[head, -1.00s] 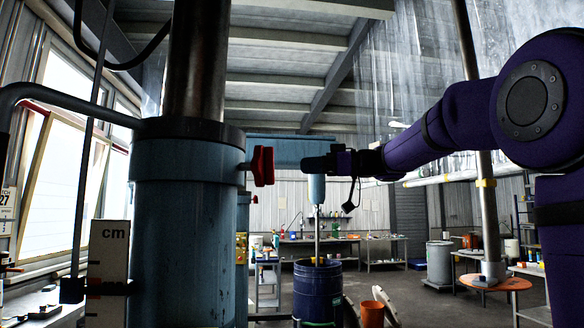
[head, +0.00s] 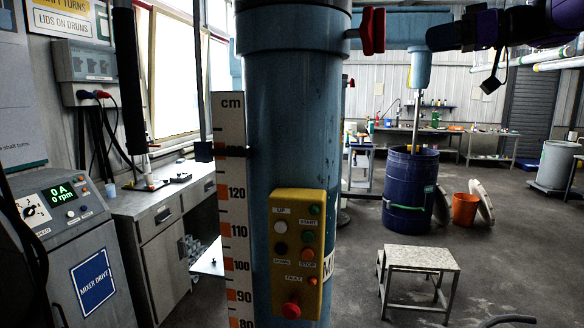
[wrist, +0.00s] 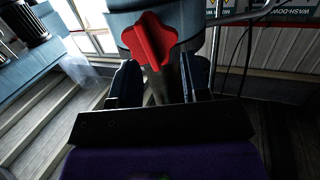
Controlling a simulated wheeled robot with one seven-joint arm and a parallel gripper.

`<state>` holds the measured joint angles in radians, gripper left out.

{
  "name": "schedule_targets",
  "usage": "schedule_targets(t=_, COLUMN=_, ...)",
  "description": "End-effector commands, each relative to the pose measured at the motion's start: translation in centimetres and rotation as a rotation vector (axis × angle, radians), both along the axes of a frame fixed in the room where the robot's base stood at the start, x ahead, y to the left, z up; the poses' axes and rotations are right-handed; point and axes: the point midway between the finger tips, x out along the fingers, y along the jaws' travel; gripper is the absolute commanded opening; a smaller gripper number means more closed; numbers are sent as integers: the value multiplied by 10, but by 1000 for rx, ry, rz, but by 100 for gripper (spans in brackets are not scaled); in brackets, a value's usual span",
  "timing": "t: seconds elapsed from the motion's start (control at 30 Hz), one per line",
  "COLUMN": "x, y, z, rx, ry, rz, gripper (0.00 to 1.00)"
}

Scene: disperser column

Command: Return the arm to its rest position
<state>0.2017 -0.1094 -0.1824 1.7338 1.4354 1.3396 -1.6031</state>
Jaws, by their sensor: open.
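My gripper (head: 432,38) is at the upper right in the head view, level with a red star-shaped knob (head: 373,31) on the blue column (head: 290,130). A gap shows between the fingertips and the knob. In the wrist view, my gripper (wrist: 160,78) has its two dark fingers spread. The red knob (wrist: 150,40) appears beyond them, with nothing held between the fingers. Part of my purple arm (head: 540,25) shows at the top right edge; the rest of the arm is out of view.
A yellow control box (head: 297,250) is on the column beside a cm scale (head: 232,190). A mixer drive cabinet (head: 75,240) stands left. A blue drum (head: 408,180), an orange bucket (head: 464,209) and a small stool (head: 420,258) stand on the right floor, with open floor around them.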

Motion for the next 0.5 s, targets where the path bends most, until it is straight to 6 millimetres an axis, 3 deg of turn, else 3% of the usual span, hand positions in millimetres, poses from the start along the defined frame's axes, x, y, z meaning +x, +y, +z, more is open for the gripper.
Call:
schedule_targets(t=0.1, x=-40, y=26, z=-40, rx=-51, ry=231, rz=-27, gripper=43)
schedule_targets(t=0.23, x=-89, y=46, z=-95, rx=-132, ry=496, rz=-115, gripper=43)
schedule_targets(t=0.5, x=-191, y=52, z=-205, rx=-325, ry=855, rz=-436, gripper=43)
